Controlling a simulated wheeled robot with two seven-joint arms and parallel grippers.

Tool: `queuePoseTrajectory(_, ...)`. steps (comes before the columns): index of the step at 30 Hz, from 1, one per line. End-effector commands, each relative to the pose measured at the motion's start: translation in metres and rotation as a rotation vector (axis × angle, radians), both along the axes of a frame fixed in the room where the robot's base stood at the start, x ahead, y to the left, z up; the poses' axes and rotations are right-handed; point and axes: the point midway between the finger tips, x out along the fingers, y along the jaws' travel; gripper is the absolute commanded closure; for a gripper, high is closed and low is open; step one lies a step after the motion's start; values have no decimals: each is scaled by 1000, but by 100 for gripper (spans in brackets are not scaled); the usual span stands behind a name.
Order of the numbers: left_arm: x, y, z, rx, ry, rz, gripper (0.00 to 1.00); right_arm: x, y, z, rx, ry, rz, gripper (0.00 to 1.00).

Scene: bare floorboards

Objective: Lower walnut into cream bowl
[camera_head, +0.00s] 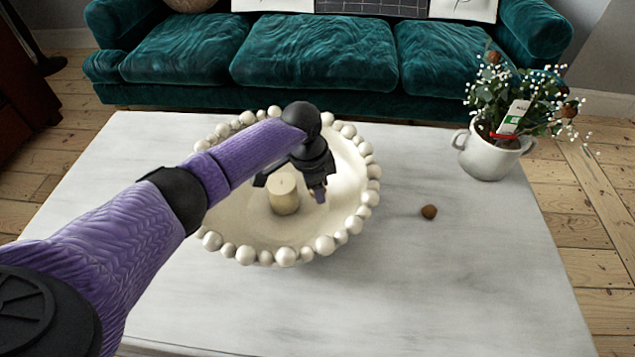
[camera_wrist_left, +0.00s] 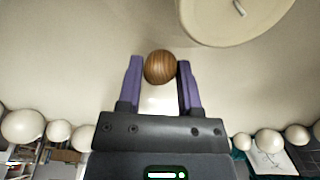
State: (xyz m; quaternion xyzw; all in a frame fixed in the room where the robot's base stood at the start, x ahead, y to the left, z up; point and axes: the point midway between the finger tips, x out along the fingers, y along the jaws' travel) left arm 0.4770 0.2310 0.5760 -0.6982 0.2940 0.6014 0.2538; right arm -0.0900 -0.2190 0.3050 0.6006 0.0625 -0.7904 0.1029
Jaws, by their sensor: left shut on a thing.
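The cream bowl (camera_head: 245,228), rimmed with round beads, stands on the table, and its inner surface (camera_wrist_left: 60,60) fills much of the left wrist view. My left gripper (camera_head: 318,195) is over the inside of the bowl, right of the candle in the head view. In the left wrist view, my left gripper (camera_wrist_left: 160,80) is shut on the walnut (camera_wrist_left: 160,67), a round brown ball with darker stripes, at its fingertips. The walnut is mostly hidden in the head view. I cannot tell whether it touches the bowl. My right gripper is not in view.
A cream candle (camera_head: 284,195) stands inside the bowl; it also shows close by in the left wrist view (camera_wrist_left: 225,22). A small brown round thing (camera_head: 429,212) lies on the pale table (camera_head: 480,290). A white plant pot (camera_head: 490,158) stands at the back right. A teal sofa (camera_head: 315,55) is behind.

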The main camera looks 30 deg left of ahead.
Motion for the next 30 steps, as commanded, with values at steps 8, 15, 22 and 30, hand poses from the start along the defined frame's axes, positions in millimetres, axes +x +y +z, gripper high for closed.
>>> queuePoseTrajectory(8, 0, 0, 1, -1, -1, 0, 100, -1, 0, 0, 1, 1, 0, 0)
queuePoseTrajectory(15, 0, 0, -1, 0, 0, 0, 100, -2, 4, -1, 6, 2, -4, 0)
queuePoseTrajectory(22, 0, 0, -5, -1, 1, 0, 100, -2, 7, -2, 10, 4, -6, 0)
queuePoseTrajectory(30, 0, 0, -9, -1, -1, 0, 100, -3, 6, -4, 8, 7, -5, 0)
